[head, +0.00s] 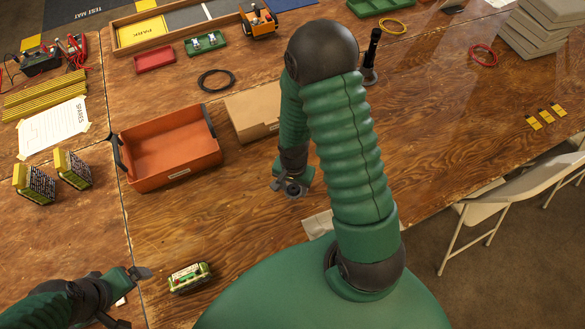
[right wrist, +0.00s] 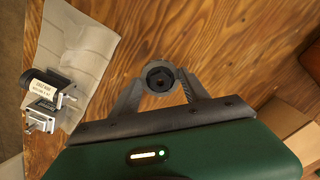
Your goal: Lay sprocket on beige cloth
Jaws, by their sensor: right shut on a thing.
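The sprocket (right wrist: 159,79) is a small dark ring with a hole, between the two fingertips of my right gripper (right wrist: 160,84) in the right wrist view. In the head view my right gripper (head: 291,187) is shut on it over the wooden table, beyond the cloth. The beige cloth (head: 318,225) is partly hidden by my right arm in the head view. In the right wrist view the cloth (right wrist: 92,48) lies at the upper left, apart from the sprocket. My left gripper (head: 132,297) is open at the lower left of the head view.
A labelled black-and-silver device (right wrist: 46,96) overlaps the cloth's left side. A green battery-like pack (head: 190,277) lies right of my left gripper. An orange bin (head: 168,178) and a cardboard box (head: 243,126) stand beyond. Bare wood surrounds my right gripper.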

